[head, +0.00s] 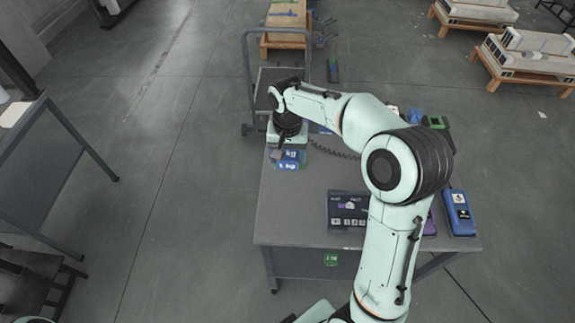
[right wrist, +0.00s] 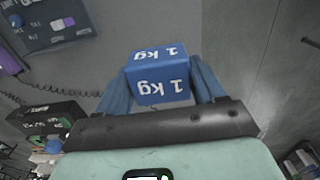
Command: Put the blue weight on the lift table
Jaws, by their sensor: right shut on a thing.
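My right gripper (head: 289,157) is shut on the blue weight (head: 288,166), a small block marked 1 kg. In the right wrist view the weight (right wrist: 162,80) sits between the two blue fingers of the right gripper (right wrist: 163,88), with two labelled faces showing. In the head view the weight is over the far left part of a grey table (head: 290,215); whether it touches the surface I cannot tell. Which surface is the lift table is not clear. My left gripper is not in view.
A dark panel (head: 347,208) and a blue device (head: 460,213) are on the grey table. A coiled cord (head: 335,150) lies across it. A handled cart (head: 247,80) stands behind. Loaded pallets (head: 490,68) stand at the far right. Open floor (head: 180,170) is left.

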